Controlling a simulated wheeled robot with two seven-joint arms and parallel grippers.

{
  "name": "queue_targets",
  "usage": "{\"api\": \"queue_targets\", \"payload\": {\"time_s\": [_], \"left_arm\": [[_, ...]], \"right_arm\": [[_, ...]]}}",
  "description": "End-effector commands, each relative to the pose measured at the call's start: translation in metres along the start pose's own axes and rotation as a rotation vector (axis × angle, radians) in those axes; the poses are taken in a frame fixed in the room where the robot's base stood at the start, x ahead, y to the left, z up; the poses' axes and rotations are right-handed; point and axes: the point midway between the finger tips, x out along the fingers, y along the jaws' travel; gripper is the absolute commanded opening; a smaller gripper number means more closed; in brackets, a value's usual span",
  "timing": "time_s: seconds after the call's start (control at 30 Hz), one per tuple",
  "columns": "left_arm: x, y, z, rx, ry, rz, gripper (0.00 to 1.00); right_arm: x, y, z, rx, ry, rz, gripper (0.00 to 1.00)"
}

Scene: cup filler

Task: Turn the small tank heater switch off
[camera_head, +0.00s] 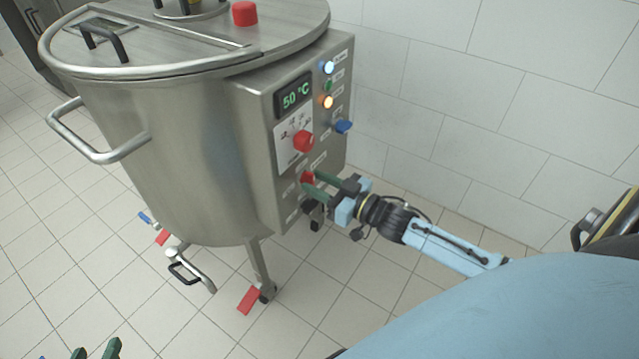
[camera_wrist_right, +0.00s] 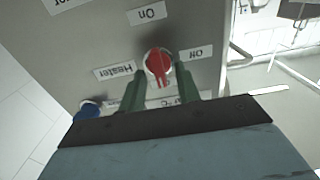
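The heater switch is a red knob (camera_wrist_right: 158,66) on the tank's steel control box, with labels "On", "Off" and "Heater" around it, upside down in the wrist view. Its red handle lies roughly along the line to the "On" label, not towards "Off". It also shows in the head view (camera_head: 308,177). My right gripper (camera_wrist_right: 161,75) is open, with one green finger on each side of the knob and small gaps visible; contact cannot be confirmed. My left gripper (camera_head: 97,350) is open and empty at the bottom left, cut off by the frame edge.
The control box has a "50 °C" display (camera_head: 294,94), a larger red knob (camera_head: 303,141), a blue knob (camera_head: 343,126) and several lamps, with white and orange ones lit. The steel tank (camera_head: 190,150) stands left on legs. A tiled wall (camera_head: 450,110) is behind.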

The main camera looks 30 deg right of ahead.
Motion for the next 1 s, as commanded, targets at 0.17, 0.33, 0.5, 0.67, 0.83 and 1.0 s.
{"api": "queue_targets", "payload": {"time_s": [0.17,0.33,0.5,0.67,0.83,1.0], "left_arm": [[0.000,0.000,0.000,0.000,-0.001,0.000,0.36],[0.000,0.000,0.000,0.000,-0.001,0.000,0.36],[0.000,0.000,0.000,0.000,-0.002,-0.001,0.36],[-0.002,-0.001,0.006,0.000,-0.039,-0.002,0.36],[-0.008,-0.006,0.028,-0.004,-0.169,-0.014,0.36],[-0.023,-0.012,0.059,-0.009,-0.356,-0.030,0.36]], "right_arm": [[0.000,0.000,0.000,0.000,0.000,0.000,0.18],[0.000,0.000,0.000,0.000,0.000,0.000,0.00],[0.000,0.000,0.000,-0.002,0.000,-0.001,0.00],[0.000,-0.001,-0.001,-0.025,0.001,-0.001,0.00],[0.000,-0.001,-0.001,-0.099,0.000,0.000,0.00],[0.000,-0.002,-0.002,-0.225,0.001,0.000,0.00]]}}
